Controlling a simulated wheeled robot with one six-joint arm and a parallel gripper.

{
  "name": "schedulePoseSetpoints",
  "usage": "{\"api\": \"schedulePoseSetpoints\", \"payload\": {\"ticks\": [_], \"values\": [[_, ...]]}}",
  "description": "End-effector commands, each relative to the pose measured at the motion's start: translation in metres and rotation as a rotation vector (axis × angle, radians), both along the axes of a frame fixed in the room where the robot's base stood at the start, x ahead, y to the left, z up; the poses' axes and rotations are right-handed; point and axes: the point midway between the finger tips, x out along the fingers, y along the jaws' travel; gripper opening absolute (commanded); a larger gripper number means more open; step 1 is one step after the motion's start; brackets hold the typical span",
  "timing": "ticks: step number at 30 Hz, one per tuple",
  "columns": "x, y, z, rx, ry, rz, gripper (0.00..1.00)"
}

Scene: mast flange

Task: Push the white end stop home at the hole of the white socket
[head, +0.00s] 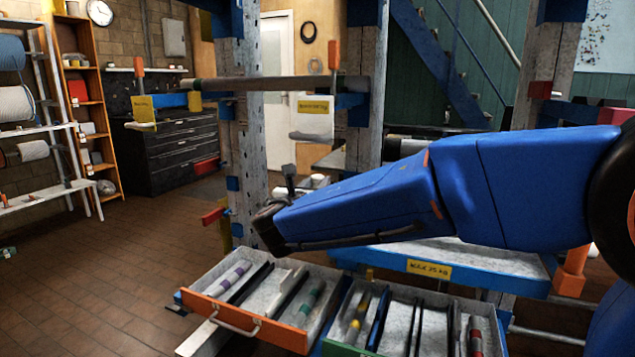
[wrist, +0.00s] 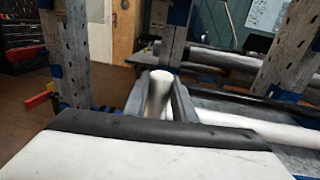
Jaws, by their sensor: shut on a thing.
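My gripper (wrist: 160,92) is shut on a white rounded piece, which I take to be the white end stop (wrist: 159,88); it sits between the two grey fingers in the wrist view. In the head view my gripper (head: 289,180) is small and dark, in front of the rack, and the piece cannot be made out. A white tube (wrist: 252,127) lies level to the right of the fingers in the wrist view. I cannot tell whether it belongs to the white socket. No socket hole shows clearly, and I cannot tell whether the held piece touches anything.
Perforated grey uprights (head: 242,120) with blue fittings stand around my gripper. A red peg (wrist: 41,97) juts out at the left upright. Below are an orange-fronted drawer (head: 245,322) and a green-fronted drawer (head: 343,350) with coloured cylinders.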

Motion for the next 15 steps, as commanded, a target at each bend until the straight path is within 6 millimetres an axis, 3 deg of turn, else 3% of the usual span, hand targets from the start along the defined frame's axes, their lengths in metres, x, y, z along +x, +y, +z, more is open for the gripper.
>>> {"api": "schedulePoseSetpoints", "payload": {"ticks": [15], "values": [[0.0001, 0.0000, -0.0101, 0.000, 0.000, 0.000, 0.00]]}}
